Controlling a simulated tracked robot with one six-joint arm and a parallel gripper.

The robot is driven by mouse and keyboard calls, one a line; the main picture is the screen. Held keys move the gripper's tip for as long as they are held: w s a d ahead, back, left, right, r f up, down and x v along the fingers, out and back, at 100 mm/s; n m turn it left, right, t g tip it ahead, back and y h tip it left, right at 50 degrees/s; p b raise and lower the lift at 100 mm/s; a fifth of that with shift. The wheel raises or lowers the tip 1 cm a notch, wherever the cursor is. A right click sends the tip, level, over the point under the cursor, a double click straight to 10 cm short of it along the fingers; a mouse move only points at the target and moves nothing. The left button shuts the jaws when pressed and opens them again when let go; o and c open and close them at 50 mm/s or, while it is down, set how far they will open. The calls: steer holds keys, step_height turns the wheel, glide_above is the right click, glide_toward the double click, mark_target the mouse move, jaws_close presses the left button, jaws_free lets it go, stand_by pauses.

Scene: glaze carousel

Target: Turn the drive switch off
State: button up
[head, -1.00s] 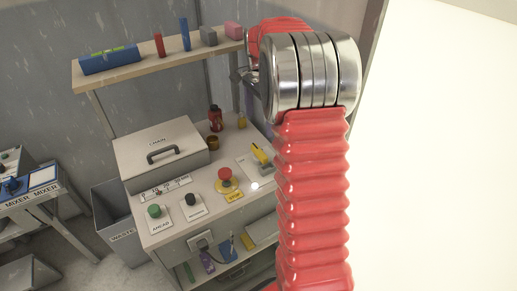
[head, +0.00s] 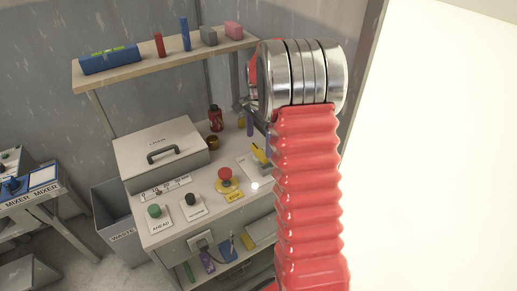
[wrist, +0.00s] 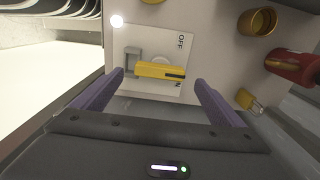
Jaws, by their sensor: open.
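The drive switch is a yellow lever (wrist: 160,70) on a pale plate (wrist: 188,90) lettered OFF at one end; the other label is partly hidden. In the wrist view the lever lies across the picture, between and just beyond my gripper's purple fingers. My gripper (wrist: 160,84) is open and empty; I cannot tell if it touches the lever. A grey bracket (wrist: 132,57) stands by the lever's left end.
On the bench stand a red stop button (head: 225,174), a green AHEAD button (head: 154,211), a black button (head: 191,199), a lidded box (head: 160,150), a red bottle (head: 215,118) and a brass cup (head: 212,142). A shelf (head: 165,60) hangs above the bench's back.

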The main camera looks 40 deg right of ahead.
mark_target(259, 150)
steer(key=shift+f, duration=2.15)
steer(key=c, duration=1.1)
steer(key=shift+o, duration=0.2)
steer(key=shift+a, duration=0.1)
